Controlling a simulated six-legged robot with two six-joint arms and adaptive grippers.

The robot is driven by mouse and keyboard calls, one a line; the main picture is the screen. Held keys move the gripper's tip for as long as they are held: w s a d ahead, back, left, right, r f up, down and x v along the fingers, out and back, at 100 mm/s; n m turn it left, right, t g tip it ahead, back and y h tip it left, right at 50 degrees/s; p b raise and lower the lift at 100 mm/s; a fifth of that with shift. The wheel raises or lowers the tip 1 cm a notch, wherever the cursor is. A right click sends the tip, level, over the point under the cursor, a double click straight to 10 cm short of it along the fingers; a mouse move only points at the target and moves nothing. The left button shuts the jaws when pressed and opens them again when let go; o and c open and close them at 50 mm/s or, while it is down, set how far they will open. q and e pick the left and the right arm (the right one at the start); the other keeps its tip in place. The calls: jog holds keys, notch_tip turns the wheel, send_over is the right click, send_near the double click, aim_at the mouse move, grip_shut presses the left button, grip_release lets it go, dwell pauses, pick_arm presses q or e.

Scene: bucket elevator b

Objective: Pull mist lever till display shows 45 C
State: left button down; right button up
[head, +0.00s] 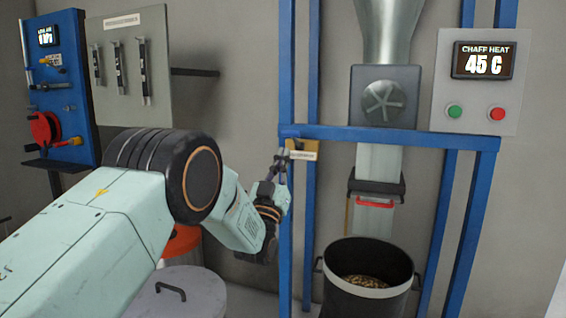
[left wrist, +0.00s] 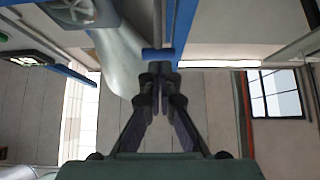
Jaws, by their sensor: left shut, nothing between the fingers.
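The display (head: 483,61) on the grey panel at the upper right reads "CHAFF HEAT 45 C". A small yellow-brown bracket with a white label (head: 303,154) is on the blue frame at the centre; its text is too small to read. It may belong to the mist lever, but I cannot make out a lever arm. My left gripper (head: 280,162) is just left of this bracket, pointing up beside the blue post; I cannot tell whether it touches. In the left wrist view its fingers (left wrist: 160,75) are together and empty. My right gripper is not in view.
A blue frame (head: 400,137) surrounds a metal chute. A black bucket of grain (head: 368,280) stands below. Green (head: 454,112) and red (head: 497,113) buttons are under the display. A lidded grey drum (head: 180,300) and a tool board (head: 130,70) are at the left.

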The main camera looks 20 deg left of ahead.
pick_arm(q)
jog(key=f+p+v, duration=0.1)
jog(key=p+v, duration=0.1)
jog(key=v, duration=0.7)
jog(key=shift+w, duration=0.3)
jog(key=shift+s+d, duration=0.15)
jog(key=shift+f, duration=0.1)
dwell(0.8)
dwell(0.9)
